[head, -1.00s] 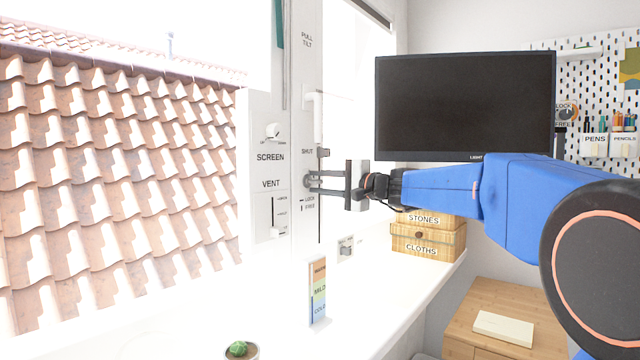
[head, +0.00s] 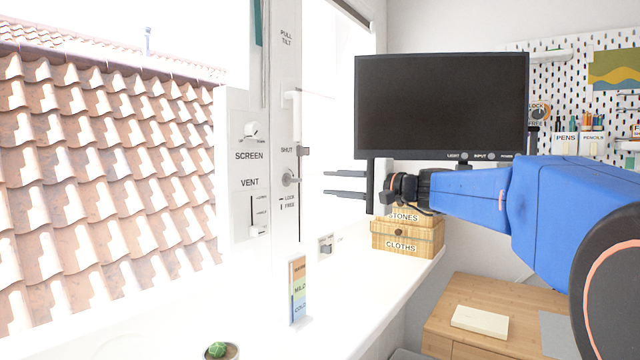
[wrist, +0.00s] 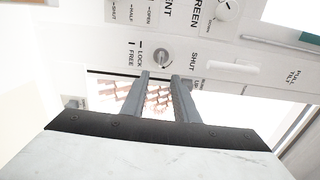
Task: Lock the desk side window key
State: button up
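The window key (head: 290,178) is a small silver piece on the white window frame, just above the LOCK and FREE label (head: 288,202). In the wrist view the key (wrist: 162,58) sits on a round plate beside the LOCK and FREE words. I cannot tell which mark it points to. My gripper (head: 325,183) is to the right of the key, clear of it. Its two grey fingers are apart with nothing between them. In the wrist view the fingertips (wrist: 162,75) lie just below the key plate.
The white window handle (head: 294,115) is above the key. SCREEN knob (head: 251,130) and VENT slider (head: 257,230) are to the left. A monitor (head: 441,105) stands behind my arm, with labelled baskets (head: 407,236) below. A colour-banded card (head: 298,290) and a cactus (head: 217,350) are on the sill.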

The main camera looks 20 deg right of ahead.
jog(key=shift+v, duration=2.95)
